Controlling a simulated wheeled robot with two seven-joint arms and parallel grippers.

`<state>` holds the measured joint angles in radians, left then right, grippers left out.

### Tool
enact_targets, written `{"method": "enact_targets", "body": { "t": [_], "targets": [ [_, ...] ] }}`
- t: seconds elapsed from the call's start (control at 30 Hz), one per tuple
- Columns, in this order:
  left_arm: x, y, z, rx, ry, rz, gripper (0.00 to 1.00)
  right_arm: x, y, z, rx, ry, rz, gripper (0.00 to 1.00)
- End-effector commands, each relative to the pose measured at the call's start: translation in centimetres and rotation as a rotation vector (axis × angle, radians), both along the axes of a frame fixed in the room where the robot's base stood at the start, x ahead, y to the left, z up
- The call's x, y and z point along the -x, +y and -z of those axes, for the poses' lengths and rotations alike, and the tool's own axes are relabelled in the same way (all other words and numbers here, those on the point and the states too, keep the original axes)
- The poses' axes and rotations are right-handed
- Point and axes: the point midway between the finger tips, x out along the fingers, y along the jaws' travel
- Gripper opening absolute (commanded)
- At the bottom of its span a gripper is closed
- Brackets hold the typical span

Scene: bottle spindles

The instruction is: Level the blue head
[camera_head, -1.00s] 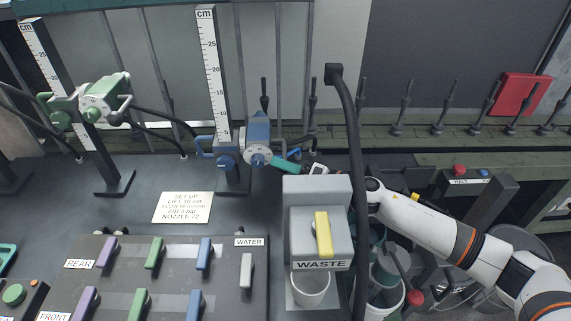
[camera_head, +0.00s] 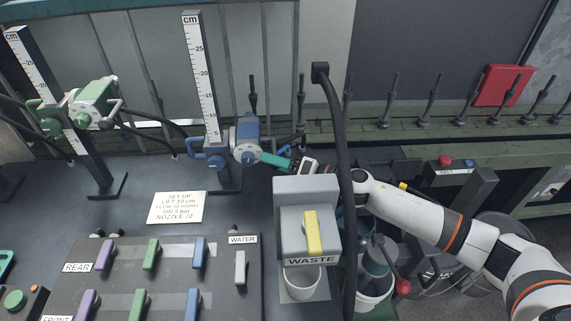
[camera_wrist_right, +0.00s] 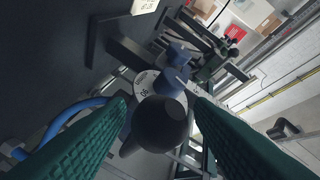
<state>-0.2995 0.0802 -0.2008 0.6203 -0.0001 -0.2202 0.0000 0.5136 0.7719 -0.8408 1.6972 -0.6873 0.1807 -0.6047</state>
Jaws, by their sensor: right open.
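The blue head (camera_head: 238,138) is mounted on a post with a white cm scale (camera_head: 203,85). Its round dial end faces the right and front. In the right wrist view the blue head (camera_wrist_right: 172,84) shows behind a dark round knob (camera_wrist_right: 160,124) and a pale dial ring marked 90. My right gripper (camera_head: 265,158) is open, its teal fingers at the dial end. In the wrist view the fingers (camera_wrist_right: 160,120) stand on both sides of the knob; I cannot tell whether they touch it. My left gripper is not in view.
A grey waste box (camera_head: 305,215) with a yellow lever and a black hose (camera_head: 340,160) stand close to my right arm. A green head (camera_head: 95,105) is on the left post. A lever panel (camera_head: 220,285) and a set-up card (camera_head: 177,207) lie in front.

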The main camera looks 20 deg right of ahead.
Motion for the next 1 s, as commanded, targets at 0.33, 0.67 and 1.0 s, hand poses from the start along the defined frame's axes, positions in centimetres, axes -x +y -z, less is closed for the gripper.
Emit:
{"method": "enact_targets", "body": {
  "t": [0.33, 0.67, 1.0],
  "targets": [
    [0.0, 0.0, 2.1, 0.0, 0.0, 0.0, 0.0, 4.1, -4.7, 0.4, 0.003, 0.004, 0.001, 0.48],
    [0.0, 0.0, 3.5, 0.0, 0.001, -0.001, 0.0, 7.3, -8.3, -0.2, 0.0, 0.003, 0.0, 0.48],
    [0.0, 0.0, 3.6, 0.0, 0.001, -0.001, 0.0, 7.8, -8.9, -0.5, 0.0, 0.0, 0.0, 0.48]
  ]
}}
